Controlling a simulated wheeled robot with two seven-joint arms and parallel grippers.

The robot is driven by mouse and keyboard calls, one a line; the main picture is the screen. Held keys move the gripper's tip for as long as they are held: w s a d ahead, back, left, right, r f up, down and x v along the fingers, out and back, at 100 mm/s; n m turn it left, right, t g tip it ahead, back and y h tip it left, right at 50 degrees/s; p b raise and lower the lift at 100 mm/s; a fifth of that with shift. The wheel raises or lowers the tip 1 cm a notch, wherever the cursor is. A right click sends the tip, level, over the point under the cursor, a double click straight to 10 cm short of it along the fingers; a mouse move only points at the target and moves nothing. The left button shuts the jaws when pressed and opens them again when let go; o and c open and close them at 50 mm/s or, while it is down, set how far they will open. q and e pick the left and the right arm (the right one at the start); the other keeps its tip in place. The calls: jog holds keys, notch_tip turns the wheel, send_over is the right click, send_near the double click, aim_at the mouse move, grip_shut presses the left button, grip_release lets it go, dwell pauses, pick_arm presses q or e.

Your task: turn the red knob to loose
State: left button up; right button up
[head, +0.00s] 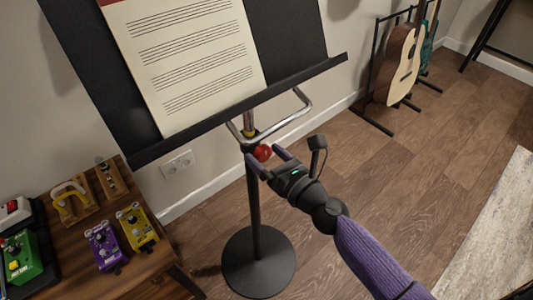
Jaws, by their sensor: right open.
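The red knob (263,152) is a small round ball on the upright post of a black music stand (254,205), just below the stand's metal bracket. My right gripper (263,161) comes in from the lower right. Its fingers are open, one on either side of the knob, with the knob near the fingertips. I cannot tell whether the fingers touch it. My left gripper is not in view.
The stand's tilted desk (300,80) holds sheet music (190,55) above the knob. A wooden table (85,265) with several pedals is at the lower left. Guitars (402,60) stand on a rack at the upper right. Open wooden floor lies between.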

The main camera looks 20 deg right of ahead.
jog(key=shift+w, duration=0.2)
jog(key=shift+c, duration=0.7)
grip_shut()
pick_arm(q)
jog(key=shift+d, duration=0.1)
